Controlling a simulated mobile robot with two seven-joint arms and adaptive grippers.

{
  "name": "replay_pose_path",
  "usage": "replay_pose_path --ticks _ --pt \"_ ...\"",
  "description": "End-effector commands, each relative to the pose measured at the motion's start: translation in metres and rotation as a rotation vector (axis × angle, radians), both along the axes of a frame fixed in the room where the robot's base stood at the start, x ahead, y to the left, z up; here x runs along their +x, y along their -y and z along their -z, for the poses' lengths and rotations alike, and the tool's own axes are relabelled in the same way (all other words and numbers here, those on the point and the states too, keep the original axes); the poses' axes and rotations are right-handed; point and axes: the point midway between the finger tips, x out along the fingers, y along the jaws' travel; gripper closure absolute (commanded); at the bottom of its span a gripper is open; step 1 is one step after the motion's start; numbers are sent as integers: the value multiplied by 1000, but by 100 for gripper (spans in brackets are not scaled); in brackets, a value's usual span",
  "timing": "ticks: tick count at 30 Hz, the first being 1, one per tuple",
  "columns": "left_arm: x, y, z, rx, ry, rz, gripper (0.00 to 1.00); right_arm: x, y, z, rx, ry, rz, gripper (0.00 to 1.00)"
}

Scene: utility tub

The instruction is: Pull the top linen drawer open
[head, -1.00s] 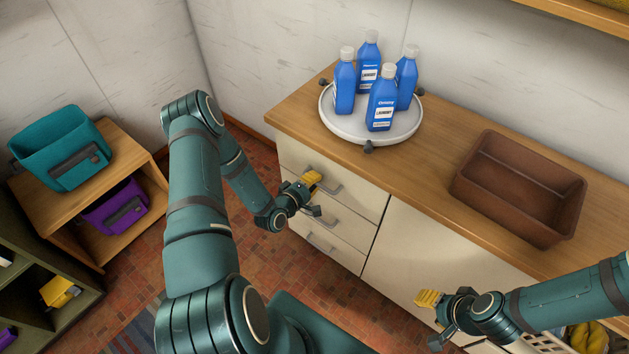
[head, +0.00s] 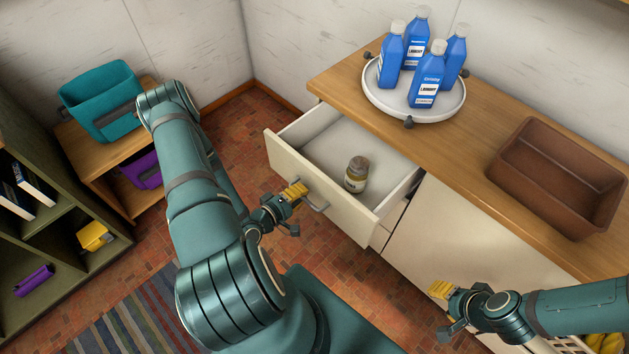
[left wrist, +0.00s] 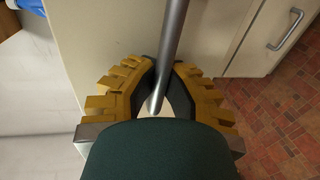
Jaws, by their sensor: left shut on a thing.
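The top linen drawer (head: 325,203) stands well open from the wooden-topped cabinet in the head view, with a small lidded jar (head: 357,174) inside it. Its grey bar handle (head: 316,195) is on the front panel. My left gripper (head: 293,203) is shut on that handle. In the left wrist view the handle (left wrist: 172,50) runs between the yellow-padded fingers of my left gripper (left wrist: 163,88). My right gripper (head: 447,310) is at the lower right in front of the cabinet, apart from it, and its fingers look spread with nothing between them.
A round white tray (head: 380,100) with several blue laundry bottles (head: 427,75) and a brown bin (head: 560,178) stand on the countertop (head: 475,140). A low wooden shelf (head: 90,165) with a teal bin (head: 103,101) is at left. Tiled floor lies clear before the drawer.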

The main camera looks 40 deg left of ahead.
Motion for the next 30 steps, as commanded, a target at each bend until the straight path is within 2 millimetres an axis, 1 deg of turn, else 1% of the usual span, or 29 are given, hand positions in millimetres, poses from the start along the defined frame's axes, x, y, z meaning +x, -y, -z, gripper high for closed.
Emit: replay_pose_path --ticks 1,3,9,22,23,24,25,30 --pt "-8 -1 0 -1 -1 -3 100 0 0 0 0 0 0 53" --pt "-16 -2 0 -1 1 -2 100 0 0 0 0 -1 0 53" --pt "-29 -3 0 1 2 -1 100 0 0 -1 0 -1 0 53" --pt "-31 -3 -1 1 3 -1 100 0 0 -1 0 -1 0 53" --pt "-31 -3 -1 1 3 -1 80 0 0 -1 0 -1 0 53" --pt "-31 -3 -1 1 3 0 66 0 0 -1 0 -1 0 53" --pt "-31 -3 -1 1 3 0 58 0 0 -1 0 -1 0 53" --pt "-31 -3 0 1 2 0 58 0 0 -1 0 -1 0 53"
